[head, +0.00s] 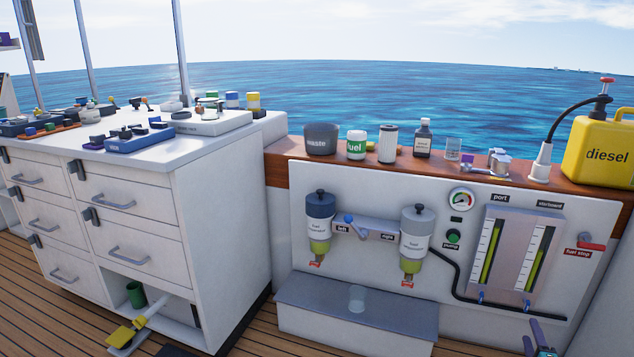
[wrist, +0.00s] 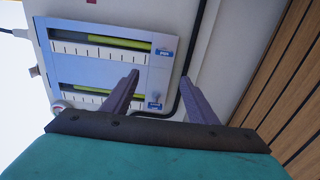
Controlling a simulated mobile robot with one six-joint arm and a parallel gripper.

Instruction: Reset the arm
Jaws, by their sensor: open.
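My gripper (wrist: 160,80) is open, its two purple fingers apart with nothing between them in the wrist view. In the head view my gripper (head: 537,338) shows only partly at the bottom edge, right of centre, in front of the white panel (head: 582,262) and below the sight gauges (head: 512,250). The gauges also show in the wrist view (wrist: 98,65), turned sideways, beyond the left finger. Most of my arm is out of the head view.
Two fuel separators (head: 319,228) (head: 417,240), a black hose (head: 455,285) and a red fuel stop handle (head: 591,246) are on the panel. A grey step box (head: 350,318) stands below. A yellow diesel can (head: 600,150) stands on the wooden ledge. White drawers (head: 125,215) stand left.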

